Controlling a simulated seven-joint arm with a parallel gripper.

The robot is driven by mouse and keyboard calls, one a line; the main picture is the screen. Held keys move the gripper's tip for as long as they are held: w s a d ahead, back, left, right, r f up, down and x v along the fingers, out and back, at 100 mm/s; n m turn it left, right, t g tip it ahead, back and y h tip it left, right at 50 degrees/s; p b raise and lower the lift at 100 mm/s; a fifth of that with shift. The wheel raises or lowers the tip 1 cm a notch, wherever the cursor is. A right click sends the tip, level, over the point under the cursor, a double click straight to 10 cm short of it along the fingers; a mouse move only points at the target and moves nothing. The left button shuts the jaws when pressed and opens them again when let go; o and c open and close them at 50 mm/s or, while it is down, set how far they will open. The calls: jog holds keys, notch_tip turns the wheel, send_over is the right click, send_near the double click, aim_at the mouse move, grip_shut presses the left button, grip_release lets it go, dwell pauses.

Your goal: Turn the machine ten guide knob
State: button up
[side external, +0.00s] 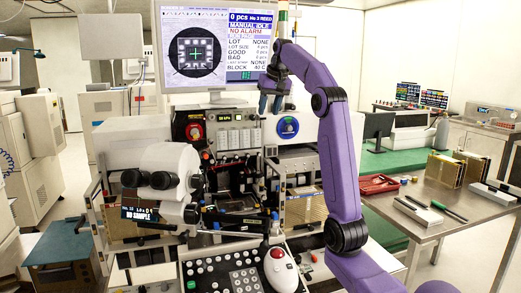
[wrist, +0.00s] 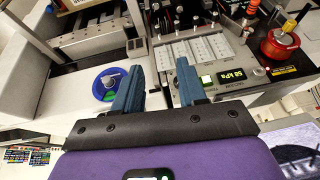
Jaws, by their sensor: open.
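A blue round knob with a pale centre handle (side external: 288,127) sits on the white front panel of the machine below the monitor. It also shows in the wrist view (wrist: 108,83), left of my fingers. A red knob (side external: 194,131) sits on the dark panel to the left, and in the wrist view the red knob (wrist: 281,44) is at the upper right. No readable label tells which is the guide knob. My gripper (side external: 270,112) is open and empty, up and left of the blue knob and apart from it. Its two blue fingers (wrist: 157,65) point at the machine front.
The monitor (side external: 213,92) stands behind my gripper. A microscope (side external: 150,178) is at the left front, and a keypad with a trackball (side external: 280,268) at the front. A pressure display (wrist: 236,77) lies beyond the right finger. A steel table (side external: 450,205) stands at the right.

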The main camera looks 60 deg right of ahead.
aim_at(259, 153)
jog(key=x, duration=1.7)
jog(key=shift+d+f, duration=0.15)
jog(key=shift+f, duration=0.05)
grip_shut()
